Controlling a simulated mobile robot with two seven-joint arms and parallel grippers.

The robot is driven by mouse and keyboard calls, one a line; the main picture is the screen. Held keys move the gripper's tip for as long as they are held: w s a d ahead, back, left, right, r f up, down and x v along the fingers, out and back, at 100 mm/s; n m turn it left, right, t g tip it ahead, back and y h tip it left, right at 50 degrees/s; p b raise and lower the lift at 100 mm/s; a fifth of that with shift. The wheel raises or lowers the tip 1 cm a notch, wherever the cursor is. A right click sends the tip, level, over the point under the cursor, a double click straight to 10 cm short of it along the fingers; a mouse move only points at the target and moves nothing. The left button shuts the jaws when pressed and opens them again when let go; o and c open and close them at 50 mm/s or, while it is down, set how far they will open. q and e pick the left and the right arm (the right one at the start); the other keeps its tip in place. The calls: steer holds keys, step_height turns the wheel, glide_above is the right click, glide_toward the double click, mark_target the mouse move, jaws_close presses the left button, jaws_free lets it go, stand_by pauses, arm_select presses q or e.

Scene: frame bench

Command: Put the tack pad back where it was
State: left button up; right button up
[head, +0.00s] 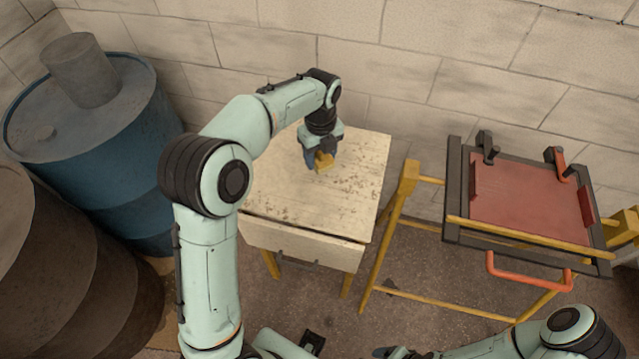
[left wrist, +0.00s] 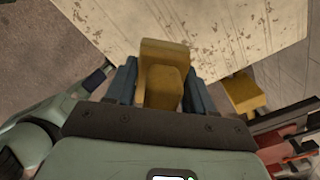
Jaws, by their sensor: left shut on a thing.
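The tack pad, a yellow block with a raised grip, is between the blue fingers of my left gripper. It shows in the head view (head: 324,163) and in the left wrist view (left wrist: 163,62). My left gripper (head: 318,158) is shut on it and points down over the back part of the pale wooden table (head: 285,205). I cannot tell whether the pad touches the tabletop. The fingers hide part of its sides.
The tabletop is worn and otherwise clear, with a drawer (head: 300,244) in front. To the right, a yellow stand (head: 390,240) carries a dark frame (head: 452,185) with a red panel (head: 525,200) and clamps. A blue drum (head: 110,165) stands left. A block wall (head: 400,60) closes the back.

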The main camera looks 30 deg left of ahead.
mark_target(320, 188)
arm_select(q)
step_height(320, 188, down, 12)
steer(key=shift+r+b, duration=0.15)
steer(key=shift+b, duration=0.3)
arm_select(e)
steer(key=shift+s+f, duration=0.4)
steer(key=shift+f, duration=0.3)
arm_select(q)
steer(key=shift+f, duration=0.25)
steer(key=o, duration=1)
steer(key=shift+r, duration=0.1)
arm_select(e)
steer(key=shift+f, duration=0.1)
arm_select(q)
step_height(320, 188, up, 12)
steer(key=shift+r+p, duration=0.15)
steer(key=shift+p, duration=0.45)
arm_select(e)
steer(key=shift+w+r, duration=0.25)
steer(key=shift+r, duration=0.2)
steer(key=shift+w+r, duration=0.2)
steer(key=shift+r, duration=0.25)
